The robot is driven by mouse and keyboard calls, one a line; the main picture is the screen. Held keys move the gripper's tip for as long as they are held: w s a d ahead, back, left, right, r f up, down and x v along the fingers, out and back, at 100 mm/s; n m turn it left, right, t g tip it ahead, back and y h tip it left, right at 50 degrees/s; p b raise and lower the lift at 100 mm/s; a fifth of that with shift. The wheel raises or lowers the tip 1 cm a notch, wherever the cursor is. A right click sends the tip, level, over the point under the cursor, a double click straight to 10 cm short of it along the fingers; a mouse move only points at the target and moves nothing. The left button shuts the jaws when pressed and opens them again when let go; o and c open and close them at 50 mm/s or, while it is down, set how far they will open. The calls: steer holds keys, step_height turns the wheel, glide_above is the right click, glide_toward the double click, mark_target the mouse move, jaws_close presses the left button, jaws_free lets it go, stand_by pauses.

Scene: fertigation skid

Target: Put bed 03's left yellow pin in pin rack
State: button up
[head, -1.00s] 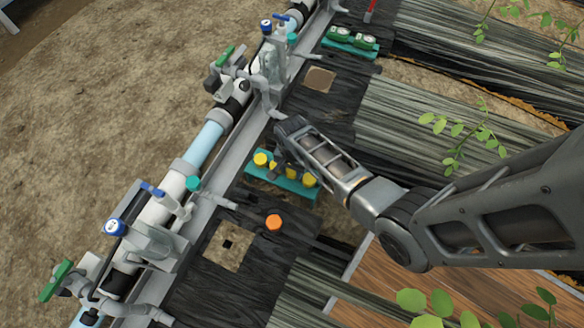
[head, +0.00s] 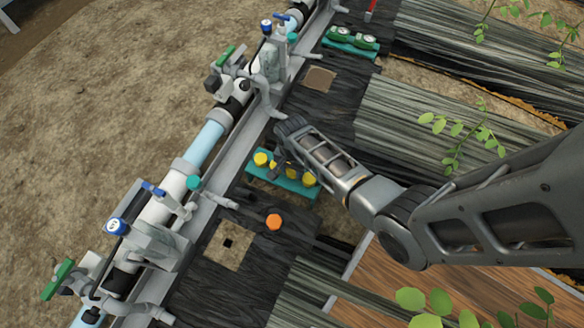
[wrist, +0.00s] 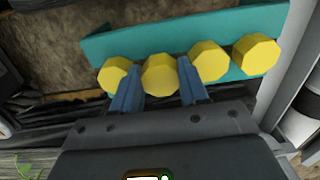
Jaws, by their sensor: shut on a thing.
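The teal pin rack (head: 297,187) lies beside the grey rail and bears a row of yellow pins; its flat teal face also shows in the wrist view (wrist: 105,45). My gripper (wrist: 157,88) is shut on one yellow pin (wrist: 158,73), with a blue-grey finger on each side of its head. This pin stands in line with the others at the rack, second from the left in the wrist view. Its lower end is hidden, so I cannot tell how deep it sits. In the head view my gripper (head: 276,167) reaches down over the rack and partly covers the row.
Other yellow pins stand close on both sides, one at left (wrist: 112,75) and one at right (wrist: 208,62). An orange knob (head: 274,222) lies on the black sheet nearby. The pipe with valves (head: 205,140) runs along the left. A second teal rack (head: 350,44) holds green gauges.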

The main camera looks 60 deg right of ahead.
steer(key=shift+f, duration=0.15)
steer(key=shift+f+b, duration=0.35)
steer(key=shift+f, duration=0.25)
steer(key=o, duration=1.1)
steer(key=shift+r, duration=0.1)
step_height(320, 180, up, 8)
steer(key=p, duration=0.8)
steer(key=shift+s, duration=0.1)
